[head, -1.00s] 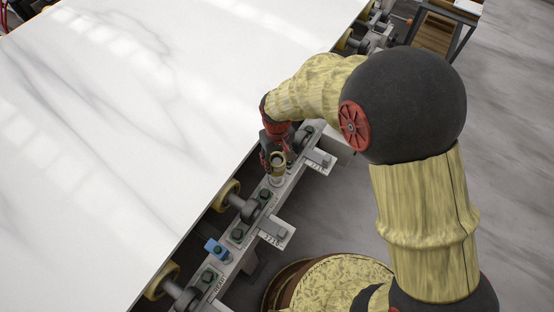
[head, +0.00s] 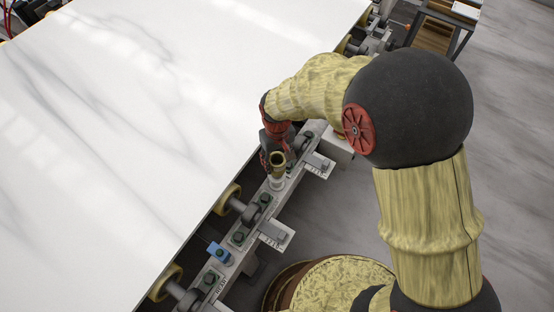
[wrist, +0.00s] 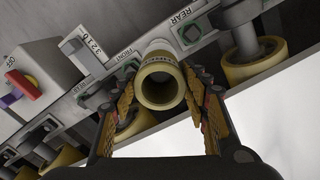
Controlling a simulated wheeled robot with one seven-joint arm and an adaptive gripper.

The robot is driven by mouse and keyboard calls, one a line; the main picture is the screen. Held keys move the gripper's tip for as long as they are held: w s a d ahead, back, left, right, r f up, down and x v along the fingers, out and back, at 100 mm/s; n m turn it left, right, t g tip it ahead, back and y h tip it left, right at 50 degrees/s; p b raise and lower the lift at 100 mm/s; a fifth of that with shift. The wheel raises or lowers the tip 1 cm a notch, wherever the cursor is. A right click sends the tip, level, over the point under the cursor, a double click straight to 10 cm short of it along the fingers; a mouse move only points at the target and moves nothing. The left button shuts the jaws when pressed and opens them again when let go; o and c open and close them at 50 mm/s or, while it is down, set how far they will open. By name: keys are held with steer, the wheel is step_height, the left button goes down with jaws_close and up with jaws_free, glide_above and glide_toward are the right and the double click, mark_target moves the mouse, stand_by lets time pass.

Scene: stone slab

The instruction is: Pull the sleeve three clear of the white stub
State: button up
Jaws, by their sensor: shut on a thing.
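The sleeve is a short brass-coloured tube (wrist: 160,92), and my gripper (wrist: 162,104) is shut on it, one finger on each side. In the wrist view I look into its open end. The white stub (wrist: 157,47) shows just beyond the sleeve, on the rail. In the head view the sleeve (head: 277,160) stands upright at my gripper, above the pale stub (head: 277,183). I cannot tell whether the sleeve's lower end still surrounds the stub's top. No marking tells me which number this sleeve is.
The grey rail (head: 250,212) carries bolts, rollers and a blue block (head: 217,251). The white stone slab (head: 130,130) lies close on the left. A grey switch box (wrist: 40,75) with a red knob stands beside the rail. Floor is open to the right.

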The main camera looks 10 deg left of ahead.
mark_target(277, 155)
steer(key=shift+r+p, duration=1.1)
steer(key=shift+r, duration=0.5)
step_height(277, 155, up, 6)
steer(key=p, duration=0.4)
steer(key=shift+p, duration=0.3)
steer(key=w+d+f+m, duration=0.2)
steer(key=w+d, duration=0.3)
steer(key=d, duration=0.8)
steer(key=w+d+f+m, duration=0.2)
steer(key=w+d+m, duration=0.3)
steer(key=d, duration=0.9)
steer(key=shift+f, duration=0.2)
